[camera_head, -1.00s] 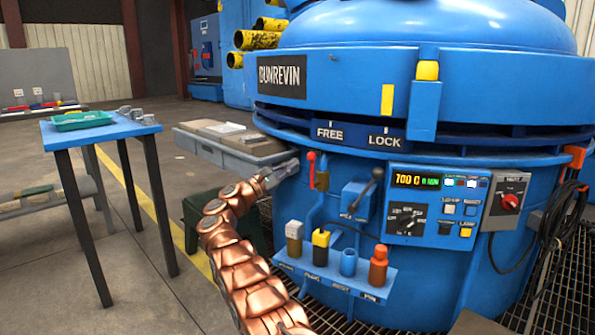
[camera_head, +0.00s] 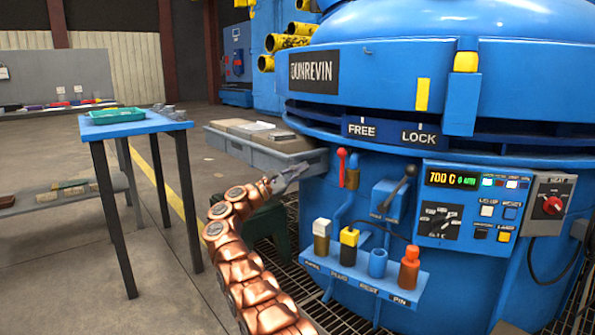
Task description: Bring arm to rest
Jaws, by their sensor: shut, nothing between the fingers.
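My gripper (camera_head: 300,168) is grey, shut and empty.
The furnace carries a control panel (camera_head: 470,208), a lever (camera_head: 395,190) and a small shelf (camera_head: 400,285) with several coloured items. A grey tray (camera_head: 250,155) stands at its left. A blue table (camera_head: 135,130) with a green tray (camera_head: 118,116) is further left. Open floor lies between table and arm.

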